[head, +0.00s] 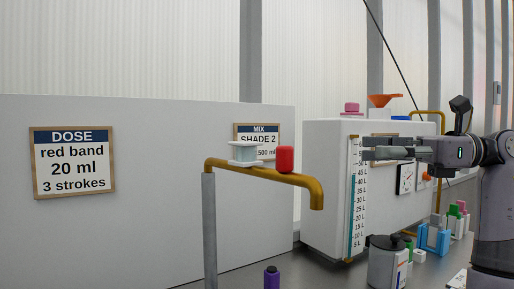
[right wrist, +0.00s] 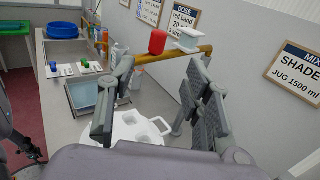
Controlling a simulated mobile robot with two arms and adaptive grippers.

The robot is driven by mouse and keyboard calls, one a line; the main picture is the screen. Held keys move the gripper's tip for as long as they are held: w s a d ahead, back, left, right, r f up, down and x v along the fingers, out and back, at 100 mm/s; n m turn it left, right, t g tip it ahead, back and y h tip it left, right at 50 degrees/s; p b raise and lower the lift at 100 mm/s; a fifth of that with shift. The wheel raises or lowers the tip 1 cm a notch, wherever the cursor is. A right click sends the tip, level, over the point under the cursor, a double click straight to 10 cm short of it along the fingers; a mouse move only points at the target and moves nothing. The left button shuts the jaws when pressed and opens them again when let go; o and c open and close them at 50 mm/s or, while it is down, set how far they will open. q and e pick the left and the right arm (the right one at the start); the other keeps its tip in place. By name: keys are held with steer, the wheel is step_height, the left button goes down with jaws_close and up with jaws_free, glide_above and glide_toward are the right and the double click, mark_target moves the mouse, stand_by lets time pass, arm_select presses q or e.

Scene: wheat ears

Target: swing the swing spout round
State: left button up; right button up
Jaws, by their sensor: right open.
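The swing spout is a brass-yellow pipe (head: 265,174) on a grey upright post (head: 209,225). It runs to the right and ends in a downturned tip. A red knob (head: 285,158) and a white spool-shaped piece (head: 243,152) sit on top of it. My right gripper (head: 372,148) is open and empty, to the right of the spout tip and apart from it, in front of the white tank. In the right wrist view the spout (right wrist: 178,55) with its red knob (right wrist: 157,41) shows beyond and between the spread fingers (right wrist: 160,75).
A white tank (head: 325,200) with a litre scale stands right of the spout. A grey lidded canister (head: 385,265) and small bottles stand on the counter.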

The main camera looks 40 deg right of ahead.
mark_target(285, 146)
steer(key=p+x, duration=0.4)
steer(key=x, duration=1.3)
steer(key=shift+w+a+p, duration=0.15)
steer(key=shift+p, duration=0.25)
arm_select(q)
steer(key=r, duration=0.4)
steer(key=shift+s+r, duration=0.4)
steer(key=shift+s, duration=0.1)
arm_select(e)
jaws_close()
